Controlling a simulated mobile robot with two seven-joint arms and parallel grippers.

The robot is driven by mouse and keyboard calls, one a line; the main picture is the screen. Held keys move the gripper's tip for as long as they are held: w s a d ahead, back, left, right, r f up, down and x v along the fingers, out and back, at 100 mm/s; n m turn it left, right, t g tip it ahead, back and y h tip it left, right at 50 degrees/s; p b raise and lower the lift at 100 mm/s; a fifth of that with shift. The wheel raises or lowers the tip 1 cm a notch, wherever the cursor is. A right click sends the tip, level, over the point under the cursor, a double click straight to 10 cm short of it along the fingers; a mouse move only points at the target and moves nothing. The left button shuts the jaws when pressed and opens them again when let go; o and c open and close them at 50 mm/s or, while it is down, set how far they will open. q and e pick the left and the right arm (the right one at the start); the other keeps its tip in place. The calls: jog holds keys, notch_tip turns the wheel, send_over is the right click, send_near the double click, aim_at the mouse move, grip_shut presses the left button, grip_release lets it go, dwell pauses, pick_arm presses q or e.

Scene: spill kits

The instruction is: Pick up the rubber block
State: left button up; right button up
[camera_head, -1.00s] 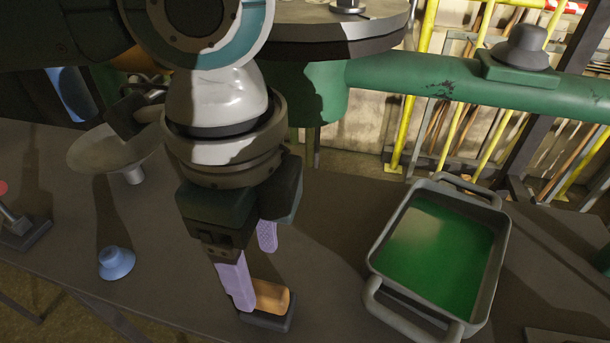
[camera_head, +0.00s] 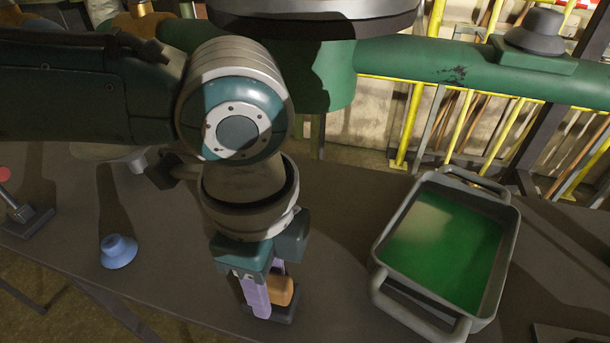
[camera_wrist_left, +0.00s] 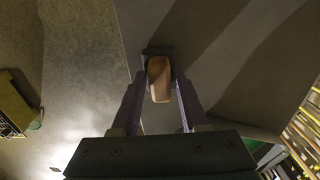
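A tan-orange block (camera_head: 280,290) with rounded edges sits on a dark base (camera_head: 286,317) on the dark table, near its front edge. Which of the two parts is rubber I cannot tell. My left gripper (camera_head: 268,298) points down over it, with one pale purple finger in front of the block. In the left wrist view the tan block (camera_wrist_left: 160,80) lies between the two fingers, with a visible gap on each side. The dark base (camera_wrist_left: 157,51) shows at its far end. The left gripper is open. My right gripper is not in view.
A grey two-handled tray (camera_head: 378,290) with green liquid stands to the right. A small blue flanged piece (camera_head: 119,252) is to the left, and a red-tipped lever (camera_head: 22,213) is at the far left. A green pipe (camera_head: 430,62) runs behind the table.

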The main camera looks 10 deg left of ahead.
pick_arm(q)
grip_shut()
jog(key=shift+r, duration=0.15)
dwell(0.4)
notch_tip(320, 180, up, 20)
jog(key=p, duration=0.3)
jog(key=shift+c, duration=1.4)
grip_release()
grip_shut()
